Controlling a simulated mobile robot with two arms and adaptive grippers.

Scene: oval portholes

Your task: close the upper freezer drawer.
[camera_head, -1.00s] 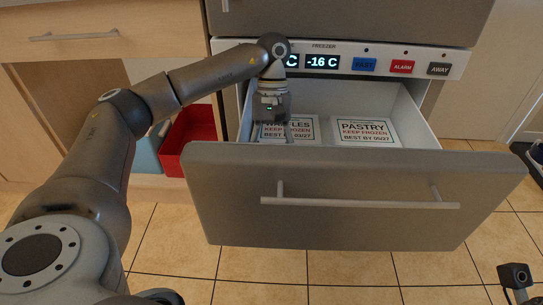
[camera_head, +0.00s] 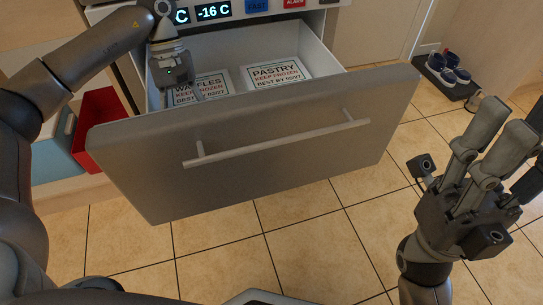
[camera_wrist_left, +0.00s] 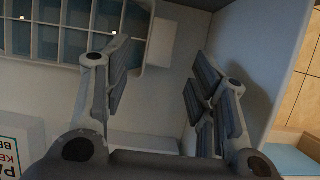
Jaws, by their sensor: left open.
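The upper freezer drawer (camera_head: 130,150) is pulled out, with a wide steel front and a bar handle (camera_head: 275,145). In its white inside lie a waffles box (camera_head: 200,84) and a pastry box (camera_head: 277,72). My left gripper (camera_head: 180,97) is open and points down into the drawer's left part, behind the front and by the waffles box. In the left wrist view its two fingers (camera_wrist_left: 165,95) are apart with nothing between them; the drawer's pale inner wall shows around them. My right gripper (camera_head: 505,145) is raised at the right, fingers spread and empty, away from the drawer.
A freezer panel with a lit display (camera_head: 213,11) and buttons is above the drawer. A red bin (camera_head: 100,120) and a blue bin (camera_head: 55,150) stand at the left. Shoes on a dark mat (camera_head: 446,80) lie far right. The tiled floor ahead is clear.

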